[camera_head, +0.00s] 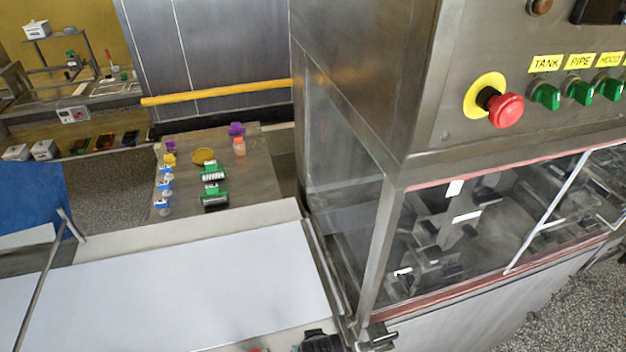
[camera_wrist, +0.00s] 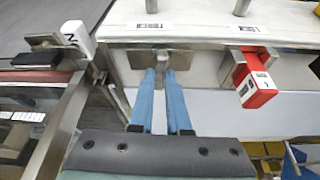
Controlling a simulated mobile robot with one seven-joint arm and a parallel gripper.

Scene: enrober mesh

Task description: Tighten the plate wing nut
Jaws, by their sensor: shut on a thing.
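In the wrist view, my gripper (camera_wrist: 160,74) has two blue fingers pointing at the side of a pale metal housing. The fingers are shut on a small grey metal piece, which appears to be the plate wing nut (camera_wrist: 161,57). It sits against a squarish metal plate (camera_wrist: 140,62) on the housing. The fingers hide much of the nut, so its wing angle and how tight it is cannot be told. In the head view I cannot make out the nut or my fingertips.
A red block (camera_wrist: 256,90) juts out right of my fingers. A bracket with a white tag (camera_wrist: 77,36) stands left. In the head view, the glazed machine (camera_head: 350,150) carries a red stop button (camera_head: 505,109).

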